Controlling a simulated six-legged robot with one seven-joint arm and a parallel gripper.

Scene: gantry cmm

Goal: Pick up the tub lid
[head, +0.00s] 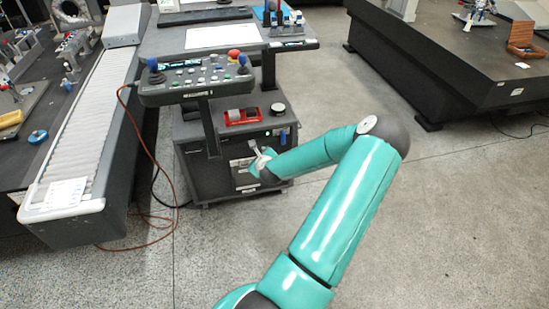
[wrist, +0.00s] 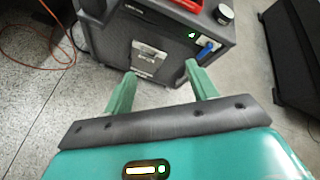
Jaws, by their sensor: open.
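A small dark round tub stands on the right end of the cabinet top in the head view. Its pale grey round top, which looks like the tub lid (head: 278,107), faces up. The tub lid (wrist: 225,12) also shows near the top edge of the wrist view, right of centre. My gripper (wrist: 160,70) is open, with its two green fingers apart and nothing between them. In the head view my gripper (head: 256,152) is in front of the cabinet's front face, lower than the lid and a little left of it.
The dark cabinet (head: 200,168) carries a red tray (head: 243,117) left of the tub. A control panel (head: 197,80) on a post overhangs the cabinet's left side. An orange cable (head: 150,150) trails to the floor at left. Floor to the right is clear.

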